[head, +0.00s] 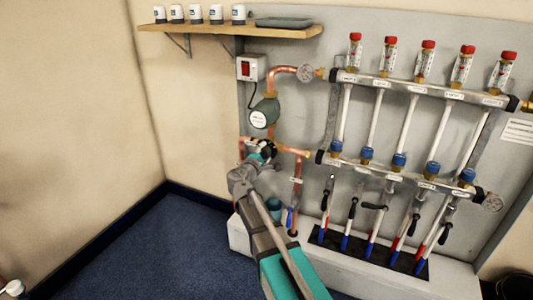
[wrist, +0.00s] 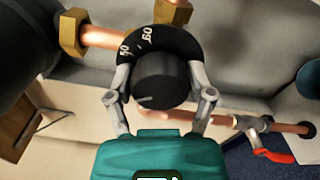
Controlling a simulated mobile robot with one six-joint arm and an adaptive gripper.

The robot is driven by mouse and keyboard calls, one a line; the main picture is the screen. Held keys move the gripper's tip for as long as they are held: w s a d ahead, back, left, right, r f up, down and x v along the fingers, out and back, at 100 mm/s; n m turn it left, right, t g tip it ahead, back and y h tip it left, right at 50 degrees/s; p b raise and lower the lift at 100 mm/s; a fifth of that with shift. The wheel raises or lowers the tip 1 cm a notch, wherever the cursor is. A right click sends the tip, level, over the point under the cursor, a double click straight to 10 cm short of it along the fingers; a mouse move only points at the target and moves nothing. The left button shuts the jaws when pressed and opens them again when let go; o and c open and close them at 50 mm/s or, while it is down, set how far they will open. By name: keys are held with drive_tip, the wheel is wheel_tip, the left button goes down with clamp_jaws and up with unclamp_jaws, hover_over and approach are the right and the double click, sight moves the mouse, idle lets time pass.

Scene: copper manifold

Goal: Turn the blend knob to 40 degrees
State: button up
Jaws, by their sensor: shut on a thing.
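The blend knob (wrist: 162,78) is a round black knob in the middle of the wrist view. A pale mark shows on its lower left edge. Behind it is a black dial collar (wrist: 158,38) with white numbers; I read 50 and 60, the rest is hidden or unclear. My gripper (wrist: 160,74) is shut on the knob, one finger on each side. In the head view my gripper (head: 262,150) is at the copper pipework left of the manifold, below the green pump (head: 265,113). The knob itself is mostly hidden there.
The manifold rails (head: 418,88) with red-capped gauges and blue caps are to the right. A shelf (head: 230,30) with white pots is above. A red lever valve (wrist: 272,156) is at lower right in the wrist view. Brass nuts (wrist: 73,32) and copper pipe lie close to the dial.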

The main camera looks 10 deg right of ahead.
drive_tip(key=shift+s+a+f+m, duration=0.1)
drive_tip(key=shift+s+m, duration=0.1)
drive_tip(key=shift+m, duration=0.9)
drive_tip(key=o, duration=1.1)
drive_tip(key=shift+c, duration=0.2)
drive_tip(key=shift+o, duration=0.2)
drive_tip(key=shift+w, duration=0.1)
drive_tip(key=v, duration=1.2)
